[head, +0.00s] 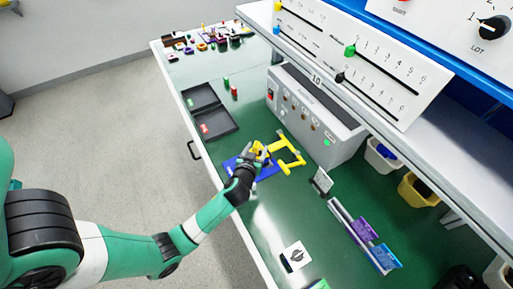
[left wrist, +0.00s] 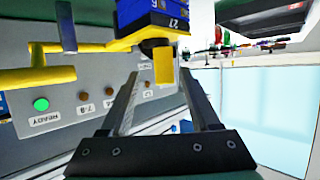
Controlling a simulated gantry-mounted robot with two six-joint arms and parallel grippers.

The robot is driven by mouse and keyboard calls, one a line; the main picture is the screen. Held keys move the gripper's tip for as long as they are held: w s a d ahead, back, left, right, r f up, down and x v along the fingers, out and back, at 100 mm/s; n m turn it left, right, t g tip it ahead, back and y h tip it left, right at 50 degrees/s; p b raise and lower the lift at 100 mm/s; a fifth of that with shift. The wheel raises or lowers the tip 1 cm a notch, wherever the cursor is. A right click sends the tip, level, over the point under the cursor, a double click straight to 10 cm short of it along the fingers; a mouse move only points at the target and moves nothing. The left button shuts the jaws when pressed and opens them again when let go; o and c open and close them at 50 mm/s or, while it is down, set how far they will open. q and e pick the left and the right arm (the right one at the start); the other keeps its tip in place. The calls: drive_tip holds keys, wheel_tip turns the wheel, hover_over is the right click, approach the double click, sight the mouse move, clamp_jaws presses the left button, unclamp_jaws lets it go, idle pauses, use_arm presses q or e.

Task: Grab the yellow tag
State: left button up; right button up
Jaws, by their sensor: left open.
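The yellow tag (left wrist: 164,66) shows in the left wrist view as a small yellow block below a dark round part, under a blue piece marked 27 (left wrist: 160,18). My left gripper (left wrist: 161,76) is open, with its two fingers on either side of the tag in that view. I cannot tell whether either finger touches it. In the head view my left gripper (head: 254,160) is over the blue base (head: 268,172), beside a yellow frame (head: 290,161). The tag is hard to make out there, close against the gripper. My right gripper is not in view.
A grey box with buttons (head: 318,115) stands just behind the yellow frame. An open dark case (head: 212,128) lies to the left on the green table (head: 235,205). A shelf with slider panels (head: 385,75) overhangs the back. The table's front middle is mostly clear.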

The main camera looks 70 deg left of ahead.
sight(258, 142)
use_arm(q)
drive_tip(key=b+x, duration=0.1)
drive_tip(key=x, duration=0.4)
drive_tip(key=shift+s+a+r, duration=0.1)
drive_tip(key=shift+s+a, duration=0.1)
drive_tip(key=shift+a, duration=0.05)
clamp_jaws()
